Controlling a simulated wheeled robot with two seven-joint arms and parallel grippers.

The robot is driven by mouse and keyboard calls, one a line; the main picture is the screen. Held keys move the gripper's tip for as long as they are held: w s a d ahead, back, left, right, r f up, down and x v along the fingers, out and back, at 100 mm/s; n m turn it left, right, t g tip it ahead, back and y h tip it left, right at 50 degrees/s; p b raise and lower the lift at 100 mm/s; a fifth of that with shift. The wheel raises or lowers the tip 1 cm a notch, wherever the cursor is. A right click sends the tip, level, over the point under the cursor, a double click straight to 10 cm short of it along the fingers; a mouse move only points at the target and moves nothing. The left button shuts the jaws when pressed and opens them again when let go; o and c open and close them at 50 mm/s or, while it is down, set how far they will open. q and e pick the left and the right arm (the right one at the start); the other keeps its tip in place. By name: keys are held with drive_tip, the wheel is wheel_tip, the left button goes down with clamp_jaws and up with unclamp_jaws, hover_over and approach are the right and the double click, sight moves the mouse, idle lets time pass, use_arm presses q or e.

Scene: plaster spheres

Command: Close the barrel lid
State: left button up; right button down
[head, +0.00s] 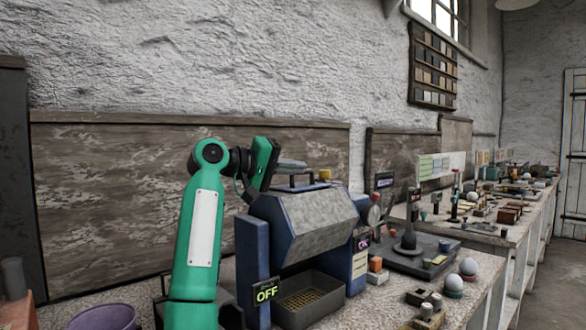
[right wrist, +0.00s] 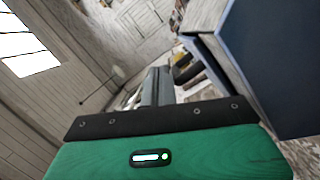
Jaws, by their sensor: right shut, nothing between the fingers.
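The barrel (head: 318,222) is a grey, flat-sided drum held between blue side supports on the bench, in the middle of the head view. Its top is partly hidden by my right gripper, and I cannot clearly make out the lid or how far it stands open. My right gripper (head: 296,164) is just above the barrel's top left end, its grey fingers pointing right. The fingers also show in the right wrist view (right wrist: 157,87), shut with nothing between them. A blue support (right wrist: 272,62) stands close on the right there. My left gripper is out of view.
A lit OFF display (head: 266,292) is on the left support. A grey tray (head: 308,300) sits below the barrel. A purple bucket (head: 103,318) is at lower left. Plaster spheres (head: 468,266) and small blocks stand to the right. The wall is close behind.

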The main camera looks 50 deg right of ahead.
drive_tip(key=shift+a, duration=0.1)
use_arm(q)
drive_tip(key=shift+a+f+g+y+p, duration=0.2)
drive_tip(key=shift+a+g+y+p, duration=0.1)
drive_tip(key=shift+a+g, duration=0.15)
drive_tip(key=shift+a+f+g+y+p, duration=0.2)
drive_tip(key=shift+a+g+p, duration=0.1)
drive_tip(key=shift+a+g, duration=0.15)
use_arm(e)
drive_tip(key=v, duration=1.3)
drive_tip(key=shift+a, duration=0.35)
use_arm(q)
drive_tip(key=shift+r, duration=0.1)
use_arm(e)
drive_tip(key=shift+w+r, duration=0.1)
drive_tip(key=shift+r, duration=0.05)
